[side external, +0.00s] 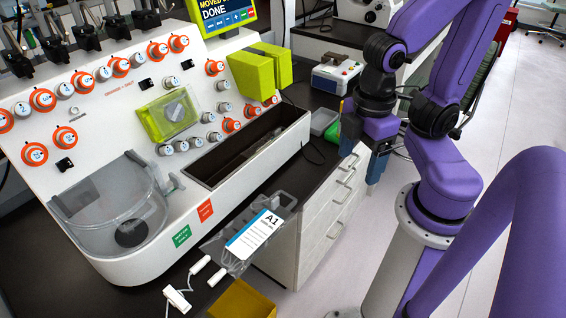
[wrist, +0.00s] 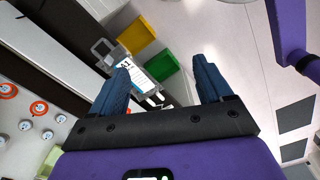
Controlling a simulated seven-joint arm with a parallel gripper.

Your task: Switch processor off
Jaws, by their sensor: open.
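The processor (side external: 100,110) is a large white machine on the dark counter at the left in the side view. It has many orange-ringed and grey knobs and a yellow-framed screen (side external: 226,15) reading "DONE". A green label (side external: 181,236) and a red label (side external: 205,210) sit on its lower front edge; their text is too small to read surely. My gripper (side external: 362,160) has blue fingers and is open and empty, hanging right of the machine, apart from it. In the wrist view my gripper (wrist: 161,78) shows its fingers wide apart, and part of the processor (wrist: 25,110) shows at the left.
A clear bag labelled A1 (side external: 262,232) lies at the counter's front edge, with white tubing (side external: 178,298) and a yellow bin (side external: 243,300) nearby. A small white device (side external: 336,76) stands behind. A green bin (wrist: 163,65) shows in the wrist view.

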